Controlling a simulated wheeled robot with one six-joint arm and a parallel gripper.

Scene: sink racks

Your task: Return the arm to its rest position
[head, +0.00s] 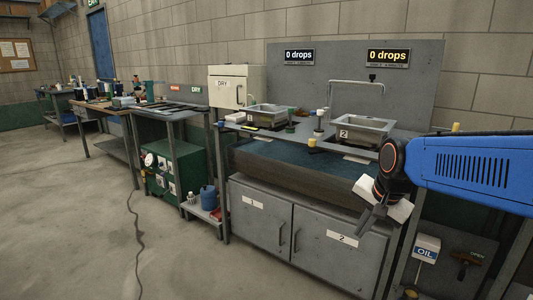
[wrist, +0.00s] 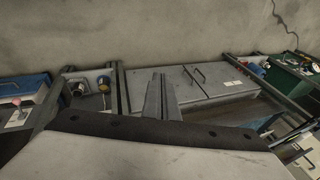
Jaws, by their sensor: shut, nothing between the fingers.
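My gripper (head: 369,222) is at the right of the head view, below the end of my blue arm. It hangs in front of the sink cabinet (head: 262,222), pointing down and to the left. Its fingers are together with nothing between them. In the wrist view, the two fingers of my gripper (wrist: 159,97) lie side by side near the middle, and the grey cabinet doors show beyond them. No rest position is marked in either view.
Two sink basins, 1 (head: 268,117) and 2 (head: 361,129), sit in the counter behind my gripper. A green machine (head: 175,170) and blue can (head: 208,197) stand left. Open floor (head: 80,230) lies at left, with a black cable.

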